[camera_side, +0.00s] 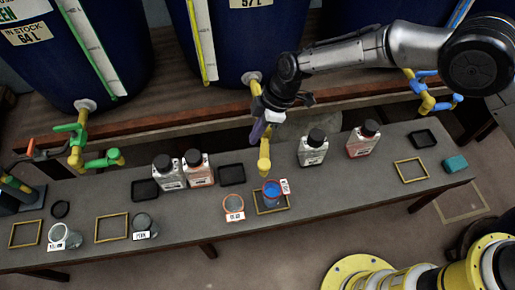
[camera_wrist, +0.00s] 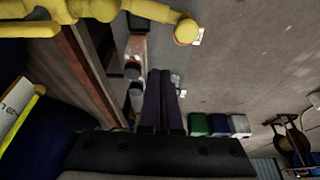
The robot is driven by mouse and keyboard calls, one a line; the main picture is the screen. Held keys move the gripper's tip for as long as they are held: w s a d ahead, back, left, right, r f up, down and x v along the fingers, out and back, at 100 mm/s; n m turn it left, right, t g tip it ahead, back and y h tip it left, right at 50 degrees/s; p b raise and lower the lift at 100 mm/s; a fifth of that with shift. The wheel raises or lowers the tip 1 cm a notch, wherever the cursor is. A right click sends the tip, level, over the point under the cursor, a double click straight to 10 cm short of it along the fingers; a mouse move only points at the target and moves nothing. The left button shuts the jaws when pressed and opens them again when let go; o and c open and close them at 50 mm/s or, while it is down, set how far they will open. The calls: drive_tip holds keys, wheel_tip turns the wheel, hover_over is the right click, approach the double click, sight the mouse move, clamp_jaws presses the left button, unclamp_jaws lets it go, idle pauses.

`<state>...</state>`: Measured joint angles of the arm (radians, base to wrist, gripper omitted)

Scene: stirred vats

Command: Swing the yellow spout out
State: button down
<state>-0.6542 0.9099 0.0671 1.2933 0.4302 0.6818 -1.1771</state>
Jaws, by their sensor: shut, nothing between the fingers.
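The yellow spout (camera_side: 264,158) hangs from the tap of the middle vat, its outer end reaching over the bench above a cup with blue contents (camera_side: 271,190). My gripper (camera_side: 256,136) is beside the spout, to its left in the side view, and its wrist hides part of the tap. The spout also crosses the top of the wrist view (camera_wrist: 150,10), its rounded end (camera_wrist: 187,31) beyond my fingertips. My two dark fingers (camera_wrist: 161,72) lie together, shut and empty. I cannot tell whether they touch the spout.
The green spout (camera_side: 104,160) is at the left vat and the blue spout (camera_side: 442,103) at the right vat. Bottles (camera_side: 313,150), a cup (camera_side: 233,205) and yellow frames (camera_side: 411,169) stand on the grey bench. The vats (camera_side: 235,35) stand close behind.

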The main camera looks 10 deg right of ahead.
sight(267, 156)
wheel_tip(267, 156, down, 10)
drive_tip(key=shift+d, duration=0.3)
idle(0.4)
drive_tip(key=shift+d, duration=0.1)
drive_tip(key=shift+s+d+n, duration=0.2)
drive_tip(key=shift+d+n, duration=0.3)
drive_tip(key=shift+n, duration=0.2)
drive_tip(key=shift+s+d+g, duration=0.2)
drive_tip(key=shift+d+g, duration=0.1)
drive_tip(key=shift+d, duration=0.3)
